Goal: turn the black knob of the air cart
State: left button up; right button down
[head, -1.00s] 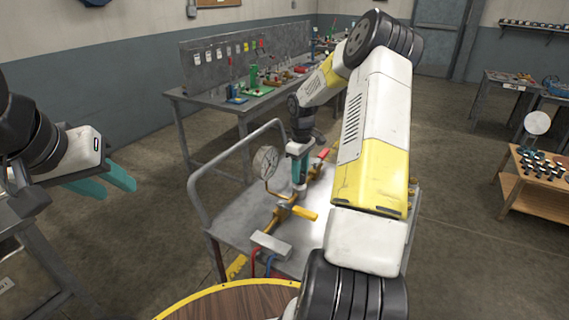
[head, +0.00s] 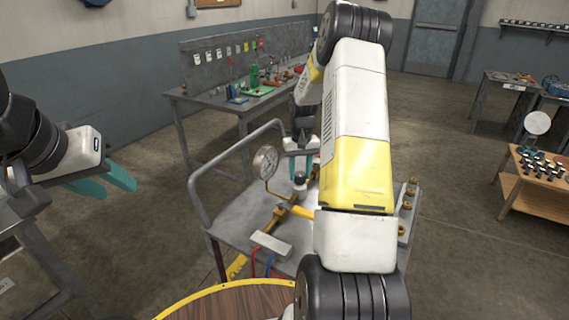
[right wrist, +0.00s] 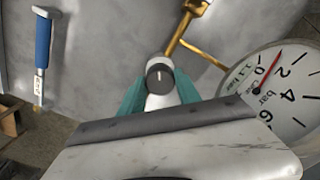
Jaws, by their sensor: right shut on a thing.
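The air cart (head: 233,212) is a grey cart with a bent tube rail, standing in front of me. Its black knob (right wrist: 159,74) has a pale pointer mark and sits on a white body. My right gripper (right wrist: 160,92) has its teal fingers on both sides of the knob, shut on it. In the head view the right gripper (head: 299,170) is above the cart, with the knob (head: 299,178) between its fingers. My right arm hides part of the cart. My left gripper (head: 117,187) is open and empty at the left, away from the cart.
A pressure gauge (head: 265,161) with a red needle stands beside the knob; its dial (right wrist: 275,85) is close to the right gripper. Brass pipes and a yellow lever (head: 300,211) are nearer me. A workbench (head: 215,106) stands behind. A wooden cart (head: 530,190) is far right.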

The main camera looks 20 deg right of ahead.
aim_at(300, 174)
jog(key=shift+m, duration=0.3)
jog(key=c, duration=0.9)
grip_release()
jog(key=shift+o, duration=0.2)
notch_tip(300, 174, up, 8)
jog(key=shift+f, duration=0.1)
